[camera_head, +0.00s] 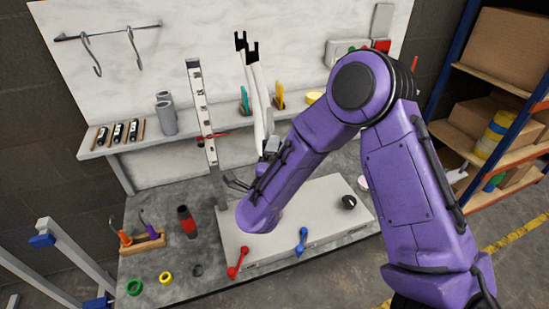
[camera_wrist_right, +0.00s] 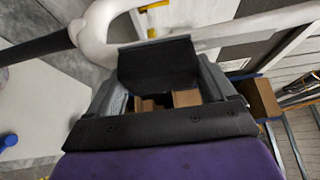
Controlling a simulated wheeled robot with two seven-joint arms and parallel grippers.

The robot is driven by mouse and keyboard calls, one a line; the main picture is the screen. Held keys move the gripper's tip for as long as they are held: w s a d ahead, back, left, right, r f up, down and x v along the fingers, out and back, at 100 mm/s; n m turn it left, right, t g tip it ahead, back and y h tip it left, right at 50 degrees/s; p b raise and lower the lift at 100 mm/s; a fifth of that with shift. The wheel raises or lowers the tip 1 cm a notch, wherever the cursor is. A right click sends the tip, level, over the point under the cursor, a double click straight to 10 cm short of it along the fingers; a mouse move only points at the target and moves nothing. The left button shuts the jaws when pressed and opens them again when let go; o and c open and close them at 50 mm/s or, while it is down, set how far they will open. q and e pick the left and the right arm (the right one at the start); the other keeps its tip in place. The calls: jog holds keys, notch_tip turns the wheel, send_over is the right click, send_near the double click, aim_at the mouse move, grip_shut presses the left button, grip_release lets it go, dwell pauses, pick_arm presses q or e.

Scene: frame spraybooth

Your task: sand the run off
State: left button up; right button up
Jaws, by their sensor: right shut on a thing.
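A white fork-like frame part (camera_head: 257,95) stands upright over the bench, its two dark-tipped ends at the top. My right gripper (camera_head: 254,168) is beside its lower part, partly hidden by my purple arm. In the right wrist view, my right gripper (camera_wrist_right: 160,88) is shut on a dark block (camera_wrist_right: 158,64). White tubes (camera_wrist_right: 97,25) pass just beyond the block; I cannot tell whether the block touches them. No paint run can be made out. My left gripper is not in view.
A pale box (camera_head: 325,195) lies on the grey bench (camera_head: 150,205), with red (camera_head: 237,263) and blue (camera_head: 301,241) handles at its front. A marked upright post (camera_head: 200,110) stands left of the frame part. A red-and-black bottle (camera_head: 187,222) and a tool rack (camera_head: 143,242) stand at left.

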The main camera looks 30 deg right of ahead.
jog(key=shift+r+p, duration=1.65)
jog(key=shift+r, duration=0.5)
jog(key=shift+f, duration=0.15)
notch_tip(320, 180, down, 4)
jog(key=b, duration=0.4)
jog(key=s, duration=0.2)
jog(key=s+a, duration=0.1)
jog(key=s, duration=0.2)
jog(key=shift+s+a+p, duration=0.15)
jog(key=shift+p, duration=0.25)
